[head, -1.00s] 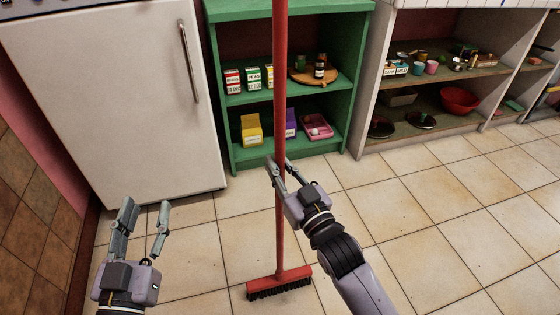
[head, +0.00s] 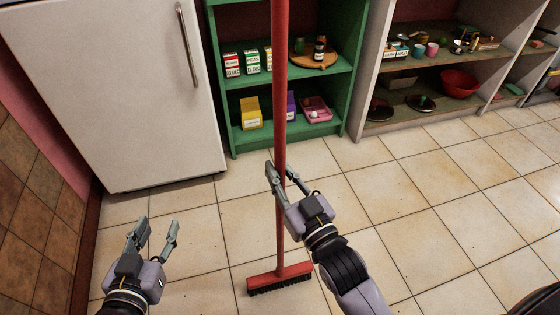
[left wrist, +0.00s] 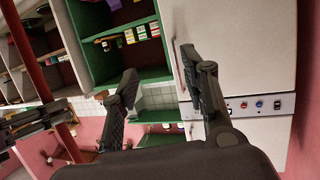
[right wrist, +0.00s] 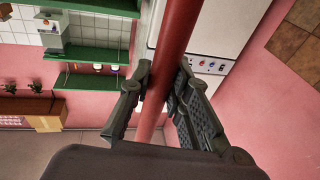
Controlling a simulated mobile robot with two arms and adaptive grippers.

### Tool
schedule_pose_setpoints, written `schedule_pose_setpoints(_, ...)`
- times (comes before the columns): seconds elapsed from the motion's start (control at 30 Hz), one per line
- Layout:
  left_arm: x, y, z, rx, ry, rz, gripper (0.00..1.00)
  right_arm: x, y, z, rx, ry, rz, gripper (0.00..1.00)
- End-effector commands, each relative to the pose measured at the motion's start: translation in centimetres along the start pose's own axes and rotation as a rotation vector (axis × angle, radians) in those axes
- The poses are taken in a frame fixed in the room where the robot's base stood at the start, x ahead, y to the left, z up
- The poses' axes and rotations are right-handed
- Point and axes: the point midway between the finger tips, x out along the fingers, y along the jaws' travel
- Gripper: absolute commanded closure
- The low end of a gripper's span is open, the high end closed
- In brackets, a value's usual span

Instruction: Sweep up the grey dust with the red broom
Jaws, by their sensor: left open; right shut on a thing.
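The red broom (head: 280,130) stands nearly upright in the head view, its red head with black bristles (head: 280,278) low over the tiled floor. I cannot tell whether the bristles touch the floor. My right gripper (head: 279,172) is shut on the broom's handle, and the right wrist view shows the handle (right wrist: 168,80) between its fingers. My left gripper (head: 159,228) is open and empty, left of the broom. The broom also shows at the left of the left wrist view (left wrist: 35,75). No grey dust can be clearly made out.
A white fridge (head: 120,90) stands at the back left, beside a green shelf (head: 350,75) with boxes and a tray. A grey shelf with pots and a red bowl (head: 461,83) is at the right. The tiled floor (head: 400,220) is largely clear.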

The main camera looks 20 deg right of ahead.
Motion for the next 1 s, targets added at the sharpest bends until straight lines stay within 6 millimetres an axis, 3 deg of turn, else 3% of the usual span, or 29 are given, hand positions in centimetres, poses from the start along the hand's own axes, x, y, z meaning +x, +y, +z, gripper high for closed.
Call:
schedule_pose_setpoints(0.43, -0.5, -0.3, 2.1, 0.000, -0.116, -0.007, 0.59, -2.6, -1.4, -0.3, 0.002, 0.003, -0.001, 1.00)
schedule_pose_setpoints(0.8, -1.4, -0.6, 4.5, 0.000, -0.240, -0.014, 0.59, -5.9, -3.1, -0.3, 0.003, -0.001, 0.000, 1.00)
schedule_pose_setpoints(1.0, -1.6, -0.7, 4.9, 0.000, -0.264, -0.016, 0.59, -6.5, -3.4, -0.3, 0.003, -0.003, -0.001, 1.00)
